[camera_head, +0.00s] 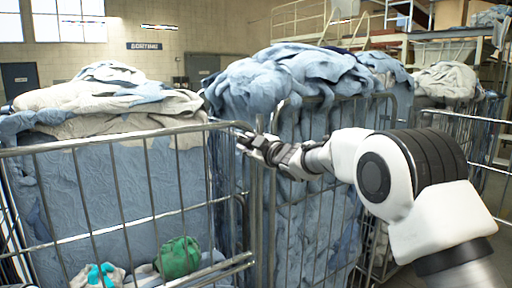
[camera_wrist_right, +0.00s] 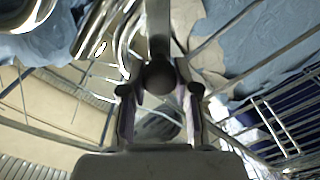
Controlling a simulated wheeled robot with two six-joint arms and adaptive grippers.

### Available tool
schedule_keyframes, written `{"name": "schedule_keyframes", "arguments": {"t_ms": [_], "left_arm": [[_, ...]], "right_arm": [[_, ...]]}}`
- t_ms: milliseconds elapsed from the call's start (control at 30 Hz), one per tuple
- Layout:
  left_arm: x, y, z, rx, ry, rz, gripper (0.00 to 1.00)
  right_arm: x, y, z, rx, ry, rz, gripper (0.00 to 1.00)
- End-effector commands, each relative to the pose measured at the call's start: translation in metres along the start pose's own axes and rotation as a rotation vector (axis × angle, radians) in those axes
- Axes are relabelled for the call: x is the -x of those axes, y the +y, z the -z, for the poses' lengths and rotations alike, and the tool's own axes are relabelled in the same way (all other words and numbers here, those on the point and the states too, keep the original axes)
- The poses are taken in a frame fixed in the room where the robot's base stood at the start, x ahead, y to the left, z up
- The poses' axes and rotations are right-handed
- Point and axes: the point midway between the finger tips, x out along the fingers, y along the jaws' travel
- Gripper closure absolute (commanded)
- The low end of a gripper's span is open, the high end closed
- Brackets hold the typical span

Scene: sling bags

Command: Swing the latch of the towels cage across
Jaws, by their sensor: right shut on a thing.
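My right gripper (camera_head: 244,140) reaches from the right to the upper corner where the left wire cage (camera_head: 110,138) meets the middle cage (camera_head: 392,135). In the right wrist view, my right gripper (camera_wrist_right: 160,105) is shut on the latch (camera_wrist_right: 160,75), seen as a dark round knob with a metal bar running up from it. The fingers stand on both sides of the knob. In the head view the gripper hides the latch. I cannot tell from any label which cage is the towels cage.
The left cage is heaped with cream and blue cloth (camera_head: 110,90), the middle one with blue cloth (camera_head: 290,80). A green bundle (camera_head: 179,257) lies low at the left cage's front. Another loaded cage (camera_head: 480,118) stands at right. Metal rails lie close around the gripper.

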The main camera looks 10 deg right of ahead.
Motion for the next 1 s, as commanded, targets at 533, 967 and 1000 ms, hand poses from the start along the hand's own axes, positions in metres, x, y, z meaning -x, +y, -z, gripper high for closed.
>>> {"name": "schedule_keyframes", "arguments": {"t_ms": [533, 967, 1000], "left_arm": [[-0.094, -0.001, 0.000, 0.000, 0.000, 0.000, 0.00], [-0.130, -0.001, 0.000, 0.000, 0.000, 0.000, 0.00], [-0.131, -0.001, 0.000, 0.000, 0.000, 0.000, 0.00]], "right_arm": [[-0.006, -0.056, -0.022, 0.507, 0.001, -0.001, 1.00], [-0.006, -0.073, -0.033, 0.754, 0.001, -0.002, 1.00], [-0.006, -0.074, -0.034, 0.765, 0.001, -0.002, 1.00]]}}
